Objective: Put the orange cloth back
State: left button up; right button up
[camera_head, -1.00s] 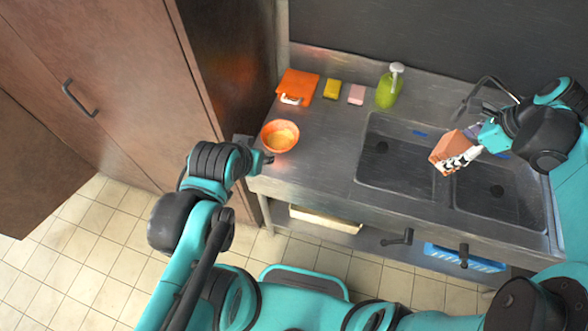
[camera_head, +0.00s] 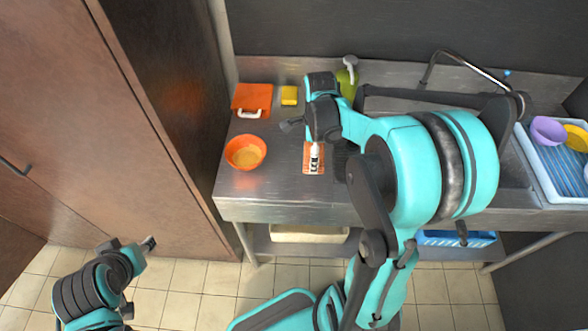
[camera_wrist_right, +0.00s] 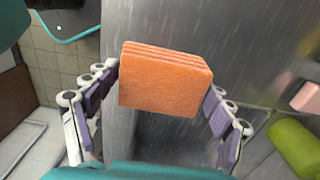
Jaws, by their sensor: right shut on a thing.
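The orange cloth (camera_head: 307,166) is a folded, layered block. My right gripper (camera_head: 314,158) is shut on it over the steel counter, left of the sink in the head view. In the right wrist view the cloth (camera_wrist_right: 165,80) sits between the two fingers, and the steel surface lies beyond it. The gap between cloth and counter cannot be judged. My left gripper (camera_head: 149,243) is low at the left, away from the counter, with nothing visible in it; its jaw opening is too small to read.
An orange bowl (camera_head: 245,152), a flat orange object with a white handle (camera_head: 252,98) and a yellow sponge (camera_head: 289,95) stand at the counter's left. A pink sponge (camera_wrist_right: 306,97) and green bottle (camera_wrist_right: 294,148) are near the right gripper. My right arm hides much of the sink.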

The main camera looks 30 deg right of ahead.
aim_at(298, 173)
jog(key=a+f, duration=0.1)
jog(key=w+a+f, duration=0.1)
jog(key=w+a+f+b, duration=0.1)
jog(key=shift+w+a, duration=0.25)
jog(key=shift+a, duration=0.1)
jog(key=shift+f+b, duration=0.7)
jog(key=shift+f, duration=1.2)
jog(key=shift+f, duration=0.15)
jog(key=o, duration=1)
